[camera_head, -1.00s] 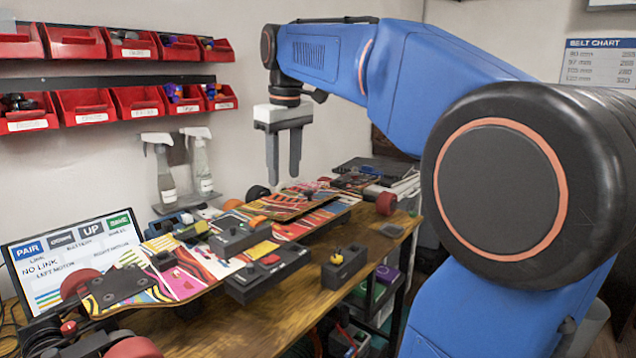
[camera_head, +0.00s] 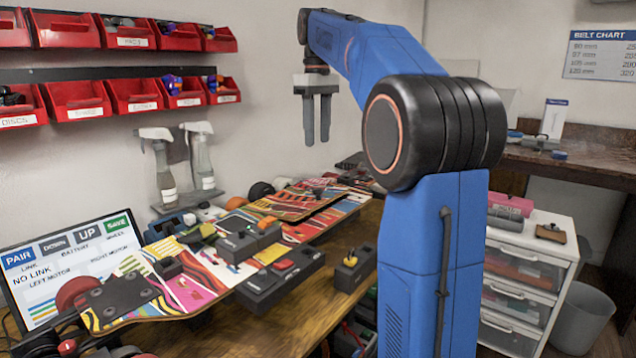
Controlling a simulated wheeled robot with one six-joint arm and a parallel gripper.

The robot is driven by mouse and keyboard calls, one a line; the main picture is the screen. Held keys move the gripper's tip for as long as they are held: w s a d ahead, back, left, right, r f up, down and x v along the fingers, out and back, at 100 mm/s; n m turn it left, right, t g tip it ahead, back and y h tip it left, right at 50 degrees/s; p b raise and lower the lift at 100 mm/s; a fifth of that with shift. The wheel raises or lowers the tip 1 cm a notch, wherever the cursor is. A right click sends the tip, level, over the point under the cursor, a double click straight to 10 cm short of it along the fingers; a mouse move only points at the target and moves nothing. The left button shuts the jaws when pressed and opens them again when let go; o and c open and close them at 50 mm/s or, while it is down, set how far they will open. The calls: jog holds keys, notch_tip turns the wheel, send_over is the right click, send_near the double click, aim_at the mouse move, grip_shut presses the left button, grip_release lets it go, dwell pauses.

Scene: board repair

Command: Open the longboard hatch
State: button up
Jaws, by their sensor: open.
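The longboard (camera_head: 200,283) lies along the wooden bench, its deck covered in colourful stripes, with red wheels at the near end. A separate striped panel (camera_head: 290,205), which looks like the hatch, sits raised over the far part of the deck. A small dark knob or handle shows near its far end. I cannot tell whether the panel is latched. My gripper (camera_head: 317,141) points down in the air above and behind the far end of the board, its two fingers apart and empty, touching nothing.
Dark blocks with buttons (camera_head: 270,280) sit along the board's near side. A small box with a yellow knob (camera_head: 349,268) stands on the bench. A screen (camera_head: 70,255) reading "NO LINK" stands at left. Spray bottles (camera_head: 200,160) and red bins (camera_head: 130,95) are behind.

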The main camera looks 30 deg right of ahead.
aim_at(317, 189)
notch_tip(317, 189, down, 14)
jog(key=shift+r, duration=0.15)
dwell(0.3)
jog(key=shift+c, duration=0.4)
grip_shut()
